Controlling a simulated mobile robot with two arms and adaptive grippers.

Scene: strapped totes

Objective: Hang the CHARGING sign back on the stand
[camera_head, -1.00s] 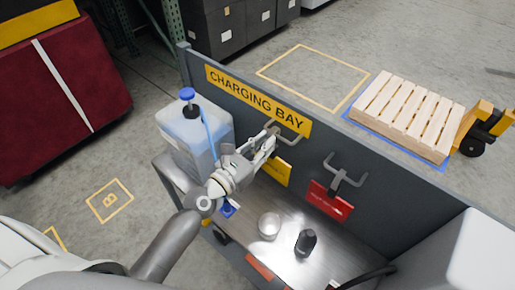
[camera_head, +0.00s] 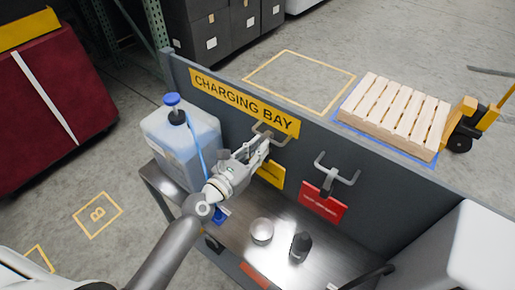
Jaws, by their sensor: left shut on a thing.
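A small yellow sign (camera_head: 270,173) shows in the head view below the left double-pronged hook (camera_head: 279,137) on the grey panel of the stand (camera_head: 375,190). Its lettering is too small to read, and my gripper hides its upper left part. My left gripper (camera_head: 261,150) is shut on the sign, with its fingertips close under the hook. I cannot tell whether the sign touches the hook. A red sign (camera_head: 322,206) hangs at the right hook (camera_head: 336,172). My right gripper is not in view.
A jug with a blue cap (camera_head: 178,145) stands close left of my left gripper. A metal shelf (camera_head: 238,235) below holds a round pale container (camera_head: 261,231) and a dark object (camera_head: 300,246). A wooden pallet (camera_head: 395,115) lies on the floor behind the panel.

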